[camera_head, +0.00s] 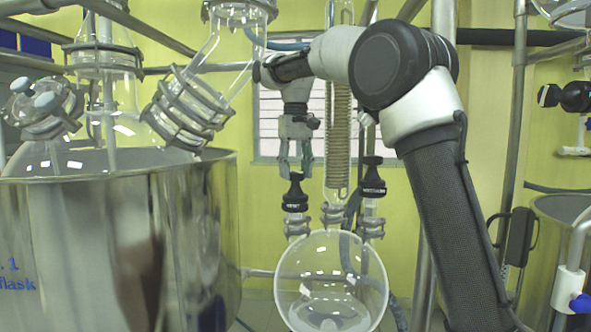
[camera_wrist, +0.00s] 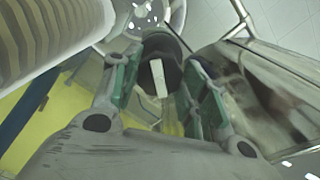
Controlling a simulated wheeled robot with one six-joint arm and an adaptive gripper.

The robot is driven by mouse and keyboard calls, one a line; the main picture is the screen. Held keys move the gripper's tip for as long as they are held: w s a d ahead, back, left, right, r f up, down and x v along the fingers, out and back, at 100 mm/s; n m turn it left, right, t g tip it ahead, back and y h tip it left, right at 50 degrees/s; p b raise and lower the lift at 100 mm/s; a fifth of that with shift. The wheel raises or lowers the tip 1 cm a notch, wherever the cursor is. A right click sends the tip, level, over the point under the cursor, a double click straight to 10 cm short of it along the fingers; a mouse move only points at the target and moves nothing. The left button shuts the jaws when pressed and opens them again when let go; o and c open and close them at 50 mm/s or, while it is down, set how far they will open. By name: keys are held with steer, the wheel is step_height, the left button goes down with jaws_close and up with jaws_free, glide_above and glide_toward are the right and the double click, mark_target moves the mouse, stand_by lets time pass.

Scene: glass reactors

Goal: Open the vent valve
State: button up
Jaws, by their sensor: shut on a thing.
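Two black valve knobs stand on the necks of the round glass receiving flask (camera_head: 331,283) in the head view. The left knob (camera_head: 295,194) is under my gripper (camera_head: 295,174), whose fingers point down at its top. The right knob (camera_head: 372,180) stands apart from the gripper. Both bear small white lettering too small to read surely, so I cannot tell which is the vent valve. In the wrist view a black knob (camera_wrist: 168,58) with a white bar on top lies between the green-padded fingers of my gripper (camera_wrist: 165,90). My gripper is shut on this left knob.
A coiled glass condenser (camera_head: 339,140) rises between the two knobs, close to my gripper. A large steel vessel (camera_head: 130,235) with glassware above fills the left. Metal frame poles (camera_head: 518,120) stand at the right. A yellow wall with a window is behind.

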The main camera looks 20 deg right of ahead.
mark_target(296, 172)
steer(key=n, duration=0.5)
steer(key=shift+n, duration=0.3)
stand_by(0.5)
steer(key=o, duration=1)
steer(key=shift+o, duration=0.2)
step_height(296, 172, up, 12)
